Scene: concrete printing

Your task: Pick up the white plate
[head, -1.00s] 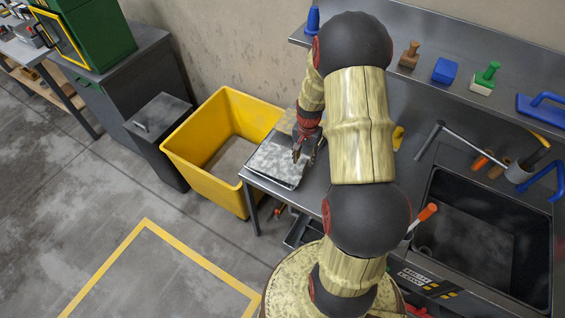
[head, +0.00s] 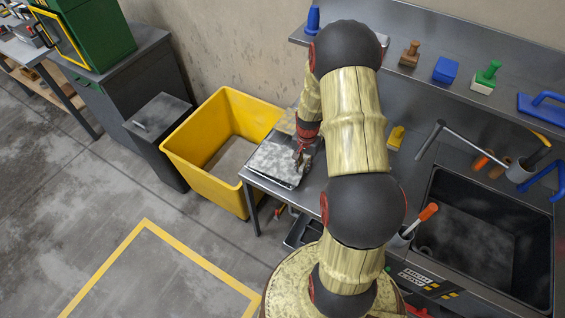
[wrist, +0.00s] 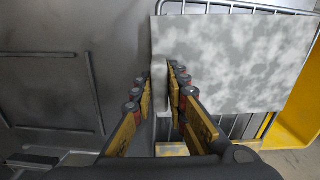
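The white plate, mottled with grey, lies on a wire rack (wrist: 225,8) in the wrist view; its face (wrist: 240,60) fills the upper right. In the head view the plate (head: 268,162) is at the left end of the metal counter, partly behind my gripper (head: 300,158). In the wrist view my gripper (wrist: 158,80) is at the plate's left edge. Its two fingers are apart, one left of that edge and one overlapping the plate's face. A gap shows between the fingertips; I cannot tell whether either finger touches the plate.
A yellow bin (head: 190,165) stands left of the counter (head: 315,185). A sink (head: 470,240) is at the right. A shelf (head: 440,75) with several hand tools runs along the wall. A small yellow item (head: 396,138) lies behind my arm.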

